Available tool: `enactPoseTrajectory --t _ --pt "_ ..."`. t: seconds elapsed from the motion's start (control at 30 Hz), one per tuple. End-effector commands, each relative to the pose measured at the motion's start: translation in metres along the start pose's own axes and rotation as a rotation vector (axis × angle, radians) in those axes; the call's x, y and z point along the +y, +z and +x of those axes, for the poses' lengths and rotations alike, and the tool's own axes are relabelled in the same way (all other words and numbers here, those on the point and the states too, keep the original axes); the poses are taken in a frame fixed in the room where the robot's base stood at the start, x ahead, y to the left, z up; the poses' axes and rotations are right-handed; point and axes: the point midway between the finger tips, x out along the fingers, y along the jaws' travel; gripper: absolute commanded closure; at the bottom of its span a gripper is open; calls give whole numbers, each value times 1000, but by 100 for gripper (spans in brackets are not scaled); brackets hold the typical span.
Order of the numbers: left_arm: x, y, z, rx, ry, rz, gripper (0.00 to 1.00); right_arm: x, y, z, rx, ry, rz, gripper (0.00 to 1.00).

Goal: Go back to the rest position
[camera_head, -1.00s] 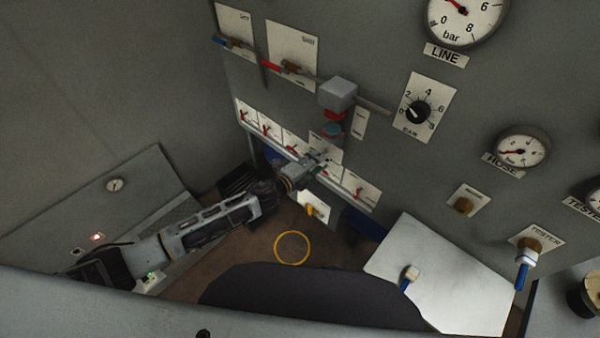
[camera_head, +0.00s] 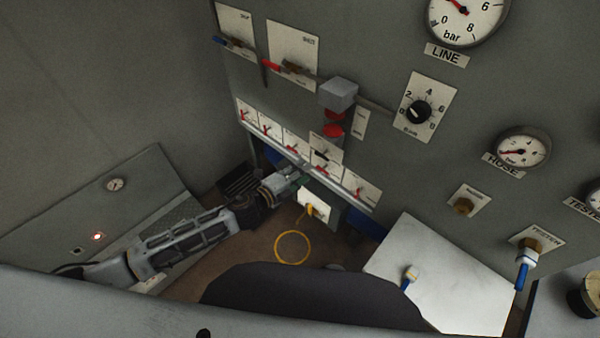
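My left arm comes in from the lower left. Its gripper (camera_head: 296,179) is below the row of red-handled valves on the grey panel, in front of the panel's lower part. The fingertips are small and dark here, and I cannot tell whether they are open or shut. My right gripper is out of view.
The grey panel (camera_head: 375,145) carries gauges, a black knob (camera_head: 419,112) and a row of red-handled valves (camera_head: 290,143).

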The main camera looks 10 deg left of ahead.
Motion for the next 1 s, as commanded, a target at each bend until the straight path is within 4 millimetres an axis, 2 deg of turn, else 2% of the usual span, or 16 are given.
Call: enactPoseTrajectory --t 0.57,0.87,0.93,1.0 --pt "0 0 0 0 0 -6 64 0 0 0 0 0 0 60" --pt "1 -1 0 2 2 -103 64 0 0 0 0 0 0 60" --pt "3 0 0 3 9 -154 64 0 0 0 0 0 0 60" --pt "17 8 1 -12 34 -210 64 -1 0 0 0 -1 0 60"
